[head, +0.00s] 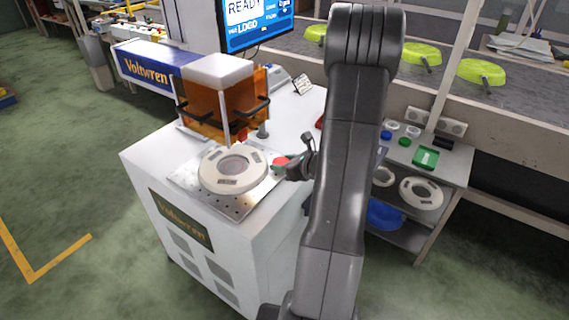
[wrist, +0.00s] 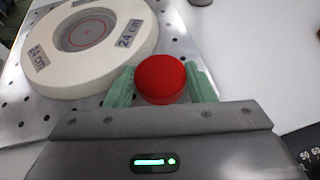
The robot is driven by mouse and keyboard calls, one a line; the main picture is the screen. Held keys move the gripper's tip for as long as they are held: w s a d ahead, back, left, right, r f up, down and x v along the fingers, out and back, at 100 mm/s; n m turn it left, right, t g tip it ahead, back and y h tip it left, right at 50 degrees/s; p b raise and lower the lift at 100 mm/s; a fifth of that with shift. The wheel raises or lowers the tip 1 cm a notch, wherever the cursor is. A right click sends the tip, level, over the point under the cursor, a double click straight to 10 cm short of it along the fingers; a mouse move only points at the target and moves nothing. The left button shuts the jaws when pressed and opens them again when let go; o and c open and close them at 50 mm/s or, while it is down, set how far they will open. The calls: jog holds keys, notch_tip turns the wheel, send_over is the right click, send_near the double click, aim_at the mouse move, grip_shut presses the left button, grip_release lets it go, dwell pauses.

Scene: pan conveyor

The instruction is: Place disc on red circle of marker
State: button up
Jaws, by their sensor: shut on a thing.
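My gripper (wrist: 161,88) has green fingers shut on a round red disc (wrist: 160,76). The disc also shows in the head view (head: 280,161), at the tip of my gripper. The marker is a thick cream ring (head: 232,168) labelled "24 CM", lying on a perforated metal plate. In the wrist view the ring (wrist: 135,42) is at the upper left, and a thin red circle (wrist: 87,33) shows on the grey centre inside it. My gripper holds the disc to the right of the ring, apart from the red circle. The disc's underside is hidden.
The perforated plate (head: 182,178) sits on a white Voltwren cabinet (head: 150,172). An orange-walled machine head (head: 205,100) stands just behind the ring. A side shelf (head: 455,170) holds another cream ring (head: 421,205).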

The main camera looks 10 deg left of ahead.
jog(key=shift+f, duration=0.15)
jog(key=o, duration=1.1)
